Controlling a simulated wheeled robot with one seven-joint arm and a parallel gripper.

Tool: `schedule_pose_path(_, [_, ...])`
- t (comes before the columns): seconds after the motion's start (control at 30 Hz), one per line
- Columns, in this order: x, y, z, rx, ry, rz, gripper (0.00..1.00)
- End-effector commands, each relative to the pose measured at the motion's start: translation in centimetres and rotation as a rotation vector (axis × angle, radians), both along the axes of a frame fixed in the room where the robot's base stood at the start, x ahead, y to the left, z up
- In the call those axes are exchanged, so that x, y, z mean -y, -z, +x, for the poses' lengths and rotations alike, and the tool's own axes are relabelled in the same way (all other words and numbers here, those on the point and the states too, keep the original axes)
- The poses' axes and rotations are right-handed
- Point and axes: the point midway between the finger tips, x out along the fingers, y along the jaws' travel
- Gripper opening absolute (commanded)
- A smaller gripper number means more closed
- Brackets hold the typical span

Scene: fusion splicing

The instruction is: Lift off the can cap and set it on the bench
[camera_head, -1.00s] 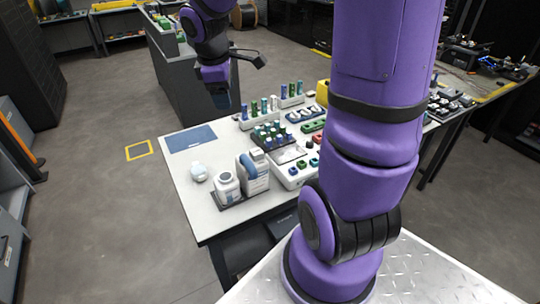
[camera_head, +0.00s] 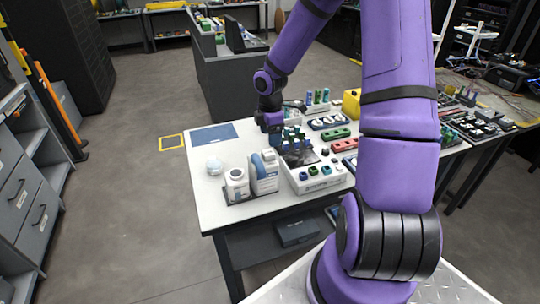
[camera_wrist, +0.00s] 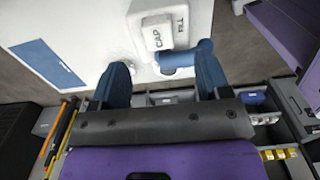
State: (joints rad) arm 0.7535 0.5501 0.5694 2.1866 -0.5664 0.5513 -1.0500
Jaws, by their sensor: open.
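The can (camera_head: 264,178) is a white bottle with a blue curved handle, standing near the front of the bench. Its pale cap (camera_head: 269,154) sits on top. In the wrist view, the cap (camera_wrist: 157,37) is a white block marked CAP, beside the word FILL on the can. The blue handle (camera_wrist: 186,57) lies just below it. My gripper (camera_wrist: 160,66) is open, its two blue fingers apart with nothing held. The cap lies ahead of the fingers, apart from them. In the head view my gripper (camera_head: 275,131) is behind the can, its fingertips hard to make out.
A white jar (camera_head: 236,186) stands left of the can in a dark tray. A small round white item (camera_head: 214,166) is farther left. A blue mat (camera_head: 213,136) lies at the back left. Racks and a device (camera_head: 318,180) crowd the right. Bare bench (camera_head: 205,189) shows at the left.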

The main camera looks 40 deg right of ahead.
Motion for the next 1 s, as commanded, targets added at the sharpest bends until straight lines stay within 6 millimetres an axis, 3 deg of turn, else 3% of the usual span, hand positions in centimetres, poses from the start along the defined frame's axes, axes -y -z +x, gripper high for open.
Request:
schedule_pose_path(0.1, [-0.1,1.6,0.0,-0.002,-0.001,0.001,0.70])
schedule_pose_path(0.37, [-0.2,3.3,0.2,-0.001,-0.001,0.000,0.70])
schedule_pose_path(0.63, [-0.5,6.8,0.5,-0.001,0.001,0.000,0.70])
schedule_pose_path(0.97, [-0.4,7.5,0.5,0.000,0.002,-0.001,0.70])
schedule_pose_path(1.0, [-0.4,7.5,0.5,0.000,0.002,-0.001,0.66])
